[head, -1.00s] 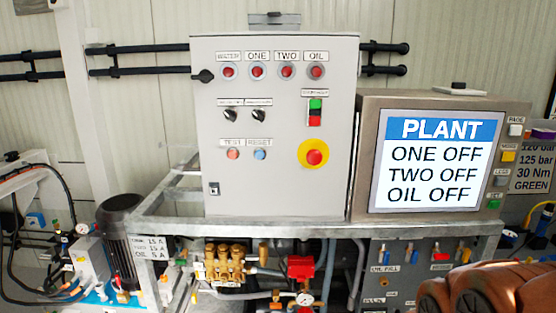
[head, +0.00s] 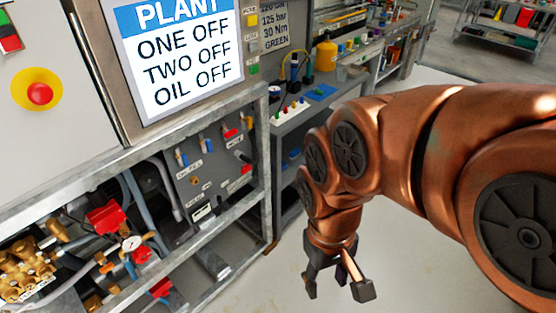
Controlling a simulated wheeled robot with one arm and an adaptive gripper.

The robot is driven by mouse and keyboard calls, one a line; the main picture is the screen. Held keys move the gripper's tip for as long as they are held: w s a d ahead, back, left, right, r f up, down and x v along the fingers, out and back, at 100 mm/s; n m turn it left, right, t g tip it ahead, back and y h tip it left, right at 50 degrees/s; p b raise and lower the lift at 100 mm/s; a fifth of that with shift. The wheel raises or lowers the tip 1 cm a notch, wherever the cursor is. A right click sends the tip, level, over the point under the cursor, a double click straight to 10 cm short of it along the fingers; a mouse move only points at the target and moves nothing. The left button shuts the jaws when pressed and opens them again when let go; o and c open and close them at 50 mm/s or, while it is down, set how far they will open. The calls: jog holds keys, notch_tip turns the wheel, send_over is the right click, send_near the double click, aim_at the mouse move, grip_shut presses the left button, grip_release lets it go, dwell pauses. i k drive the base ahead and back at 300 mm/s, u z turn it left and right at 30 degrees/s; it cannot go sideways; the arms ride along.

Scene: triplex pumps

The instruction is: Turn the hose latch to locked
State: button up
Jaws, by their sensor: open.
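A grey panel (head: 215,188) with several small levers and labels sits in the metal frame below the screen. One label (head: 236,143) on it may read HOSE, but it is too small to be sure. A red-tipped lever (head: 230,133) is just above that label. I cannot tell which fitting is the hose latch or how it is turned. My gripper (head: 336,287) hangs pointing down, open and empty, to the right of the panel and apart from it.
The frame's front corner post (head: 266,170) stands between the panel and my gripper. A side bench (head: 290,125) with gauges and cables is behind my arm. Brass pump parts and pipes with a red block (head: 106,217) are at lower left. The pale floor (head: 425,260) is clear.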

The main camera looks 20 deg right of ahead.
aim_at(246, 168)
jog(key=z, duration=0.05)
jog(key=k, duration=0.5)
jog(key=z, duration=1)
jog(key=i, duration=0.8)
jog(key=u, duration=2.6)
